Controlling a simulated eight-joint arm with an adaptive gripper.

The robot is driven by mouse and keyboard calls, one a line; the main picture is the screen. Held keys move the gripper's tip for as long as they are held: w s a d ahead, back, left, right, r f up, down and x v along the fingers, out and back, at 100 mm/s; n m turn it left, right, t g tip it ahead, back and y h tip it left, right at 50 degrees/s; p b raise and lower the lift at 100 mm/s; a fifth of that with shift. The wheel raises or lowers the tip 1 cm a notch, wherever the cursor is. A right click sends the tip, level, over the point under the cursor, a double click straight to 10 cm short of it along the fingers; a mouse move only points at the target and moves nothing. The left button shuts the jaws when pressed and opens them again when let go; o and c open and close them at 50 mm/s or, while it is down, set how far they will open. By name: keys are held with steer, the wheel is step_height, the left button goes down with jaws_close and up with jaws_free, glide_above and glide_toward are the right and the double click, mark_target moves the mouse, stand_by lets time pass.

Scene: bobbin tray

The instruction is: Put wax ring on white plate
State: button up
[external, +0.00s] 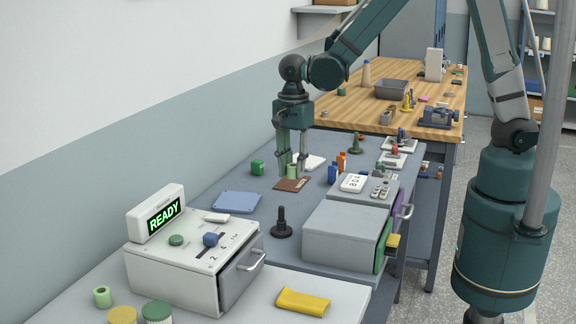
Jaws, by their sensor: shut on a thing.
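My gripper (292,173) points down over the left-middle part of the grey bench. It is shut on a small pale green piece (292,171), held upright between the fingers. I cannot tell for sure whether this piece is the wax ring. A brown card or mat (290,185) lies just below it; whether the piece touches it is unclear. A flat white plate (314,163) lies just behind and to the right of the fingers, partly hidden by them.
Blue and orange bottles (337,167) stand close on the right, beside a white keypad (354,183). A blue sheet (236,202) and a black knobbed stand (282,225) are nearer. A grey drawer box (345,232) stands front right.

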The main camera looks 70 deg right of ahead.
steer(key=w+d, duration=0.3)
steer(key=d, duration=0.9)
steer(key=w+d+r+m, duration=0.1)
steer(key=w+d, duration=0.2)
steer(key=d, duration=0.9)
steer(key=w+d, duration=0.3)
steer(key=d, duration=0.9)
steer(key=shift+w+r+m+b, duration=0.15)
steer(key=shift+m+b, duration=0.25)
steer(key=shift+f, duration=3.15)
steer(key=shift+f, duration=0.1)
steer(key=shift+f, duration=1.8)
steer(key=shift+b, duration=0.35)
